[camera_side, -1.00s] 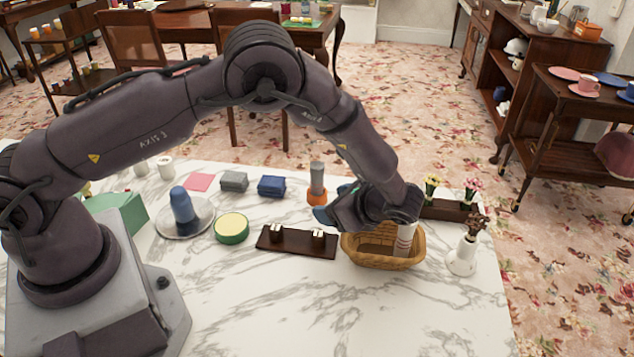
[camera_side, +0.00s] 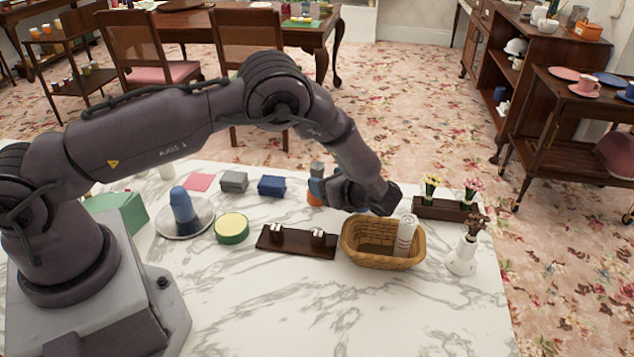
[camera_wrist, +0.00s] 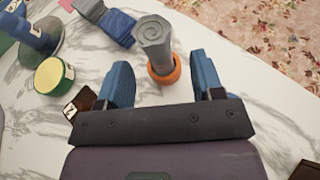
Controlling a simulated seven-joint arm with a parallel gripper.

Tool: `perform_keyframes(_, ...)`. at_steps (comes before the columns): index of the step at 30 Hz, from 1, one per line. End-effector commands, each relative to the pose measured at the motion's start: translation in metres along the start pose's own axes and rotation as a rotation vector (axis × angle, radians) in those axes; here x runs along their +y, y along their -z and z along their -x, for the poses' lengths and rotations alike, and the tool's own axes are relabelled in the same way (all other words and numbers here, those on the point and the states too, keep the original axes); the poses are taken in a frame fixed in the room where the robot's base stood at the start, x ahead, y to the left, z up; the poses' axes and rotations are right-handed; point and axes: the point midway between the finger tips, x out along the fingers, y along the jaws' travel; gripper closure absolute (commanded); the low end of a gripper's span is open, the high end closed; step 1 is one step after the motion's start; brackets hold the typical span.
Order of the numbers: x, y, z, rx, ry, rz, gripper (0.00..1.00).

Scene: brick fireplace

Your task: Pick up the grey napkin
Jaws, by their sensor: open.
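The grey napkin (camera_side: 316,169) is rolled and stands upright in an orange ring (camera_side: 314,201) behind the dark rack. In the wrist view the rolled napkin (camera_wrist: 153,42) shows its spiral top, with the orange ring (camera_wrist: 164,74) around its foot. My gripper (camera_side: 320,188) is low beside it, its blue fingers partly covering the ring in the side view. In the wrist view my gripper (camera_wrist: 160,62) is open and empty, with the roll between the lines of its two fingers. Whether a finger touches it I cannot tell.
A wicker basket (camera_side: 384,263) with a white striped roll (camera_side: 405,236) stands right of the napkin, the dark rack (camera_side: 270,240) in front. Folded blue (camera_side: 271,186) and grey (camera_side: 234,181) cloths lie left. A flower planter (camera_side: 440,210) stands right. The front marble is clear.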

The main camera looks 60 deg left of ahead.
Motion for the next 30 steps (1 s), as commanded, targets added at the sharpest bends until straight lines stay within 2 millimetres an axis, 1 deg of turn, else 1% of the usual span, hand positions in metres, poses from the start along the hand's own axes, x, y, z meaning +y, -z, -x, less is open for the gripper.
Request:
perform_keyframes(6,0.003,0.006,-0.031,0.0,-0.004,-0.001,0.39)
perform_keyframes(9,0.003,0.005,-0.044,-0.001,-0.003,-0.001,0.39)
perform_keyframes(12,0.002,0.005,-0.048,0.001,-0.001,0.0,0.39)
perform_keyframes(17,0.002,0.005,-0.048,0.001,0.0,0.0,0.39)
perform_keyframes(18,0.002,0.005,-0.048,0.001,0.0,0.0,0.48)
perform_keyframes(20,0.002,0.005,-0.048,0.001,0.0,0.0,0.62)
perform_keyframes(21,0.002,0.005,-0.048,0.001,0.0,0.0,0.71)
perform_keyframes(24,0.002,0.005,-0.047,0.001,0.0,0.0,0.92)
perform_keyframes(30,0.002,0.005,-0.047,0.0,0.0,0.0,0.92)
